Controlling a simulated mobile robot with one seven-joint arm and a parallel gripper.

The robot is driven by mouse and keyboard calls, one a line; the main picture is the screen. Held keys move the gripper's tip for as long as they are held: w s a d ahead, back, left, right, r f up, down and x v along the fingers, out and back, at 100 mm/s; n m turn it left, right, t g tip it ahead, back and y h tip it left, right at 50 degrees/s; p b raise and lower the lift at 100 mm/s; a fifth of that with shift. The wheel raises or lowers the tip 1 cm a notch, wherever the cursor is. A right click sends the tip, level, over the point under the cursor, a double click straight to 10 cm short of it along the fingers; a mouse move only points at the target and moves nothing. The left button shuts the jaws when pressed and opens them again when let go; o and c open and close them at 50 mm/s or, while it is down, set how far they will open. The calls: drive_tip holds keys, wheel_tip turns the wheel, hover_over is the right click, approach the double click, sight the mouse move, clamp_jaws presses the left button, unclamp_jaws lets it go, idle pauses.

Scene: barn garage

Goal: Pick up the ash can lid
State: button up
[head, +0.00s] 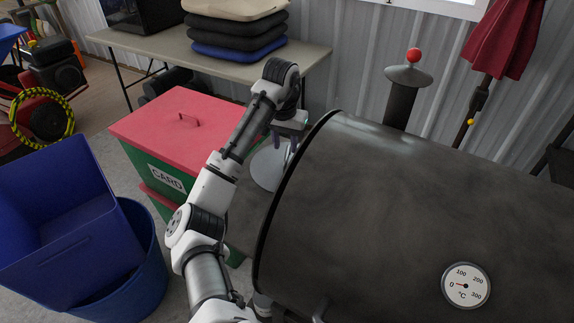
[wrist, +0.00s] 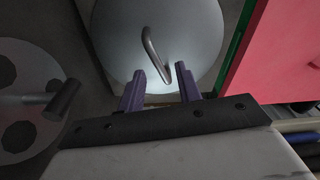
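The ash can lid (wrist: 195,35) is a round pale-grey disc with a bent metal handle (wrist: 150,45), seen from above in the wrist view. In the head view the lid (head: 267,170) shows low between the red-topped bin and the black barrel, partly hidden by my arm and the barrel. My gripper (wrist: 160,72) is open, its two purple fingers apart over the near part of the lid. The handle's near end appears between the fingertips in the picture; I cannot tell the height gap. In the head view my gripper (head: 290,143) points down above the lid.
The large black barrel (head: 400,200) with a gauge stands close on the right. A green bin with a red lid (head: 170,120) stands close on the left. A table (head: 160,43) with stacked cushions is behind. A spotted grey disc (wrist: 25,70) lies left in the wrist view.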

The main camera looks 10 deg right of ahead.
sight(288, 153)
drive_tip(key=f, duration=0.5)
drive_tip(key=shift+w+d+p, duration=0.2)
drive_tip(key=shift+d+p, duration=0.1)
drive_tip(key=shift+d, duration=0.05)
clamp_jaws()
